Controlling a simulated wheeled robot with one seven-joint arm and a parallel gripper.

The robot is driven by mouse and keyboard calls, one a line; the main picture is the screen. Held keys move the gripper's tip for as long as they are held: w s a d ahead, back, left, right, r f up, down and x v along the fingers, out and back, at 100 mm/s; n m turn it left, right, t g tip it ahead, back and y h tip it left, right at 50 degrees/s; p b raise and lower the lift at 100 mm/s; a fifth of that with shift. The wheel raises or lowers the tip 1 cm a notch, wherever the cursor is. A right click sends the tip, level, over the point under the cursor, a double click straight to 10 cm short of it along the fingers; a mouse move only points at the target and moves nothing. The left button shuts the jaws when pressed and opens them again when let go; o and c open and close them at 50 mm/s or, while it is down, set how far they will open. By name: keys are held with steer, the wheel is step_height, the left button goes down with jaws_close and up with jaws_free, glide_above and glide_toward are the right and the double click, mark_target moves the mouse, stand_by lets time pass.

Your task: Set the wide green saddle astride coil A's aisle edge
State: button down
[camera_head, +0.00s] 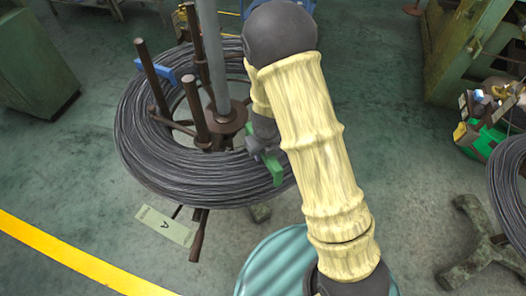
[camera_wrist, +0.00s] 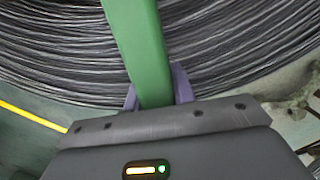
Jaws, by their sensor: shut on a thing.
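Coil A is a thick ring of dark wire (camera_head: 190,180) around a post with upright bars. A tag marked A (camera_head: 165,226) lies below its front edge. The green saddle (camera_head: 273,168) is at the coil's right front, partly hidden by my arm. My gripper (camera_head: 258,150) is shut on it over the coil. In the wrist view, the saddle (camera_wrist: 146,45) is a green bar running from between the purple fingertips (camera_wrist: 157,93) across the wire strands. I cannot tell whether it touches the coil or straddles its edge.
A blue piece (camera_head: 150,66) sits at the coil's back left. A teal drum top (camera_head: 270,262) is at the front. Another coil (camera_head: 510,180), a metal stand foot (camera_head: 480,240) and a green bin (camera_head: 482,138) are at right. A yellow floor line (camera_head: 70,258) crosses the lower left.

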steer(key=shift+f+b, duration=0.75)
steer(key=shift+f, duration=0.55)
steer(key=shift+s+d+f+b, duration=0.1)
steer(key=shift+s+f+b, duration=0.15)
steer(key=shift+f+b, duration=0.2)
steer(key=shift+s+d+f+b, duration=0.1)
steer(key=shift+s+f+b, duration=0.15)
steer(key=shift+f+b, duration=0.15)
steer(key=shift+s+f, duration=0.1)
steer(key=c, duration=1.3)
jaws_free()
steer(key=shift+o, duration=0.3)
steer(key=shift+r, duration=0.6)
steer(key=shift+o, duration=0.8)
step_height(320, 180, up, 18)
steer(key=s+p, duration=0.1)
steer(key=p, duration=0.6)
steer(key=shift+s+d+r+t+p, duration=0.15)
steer(key=shift+s+d+t+p, duration=0.1)
steer(key=shift+d+t+p, duration=0.15)
step_height(320, 180, up, 7)
steer(key=p, duration=0.8)
glide_above(263, 163)
steer(key=s+d, duration=0.1)
steer(key=s, duration=0.1)
steer(key=shift+d, duration=0.15)
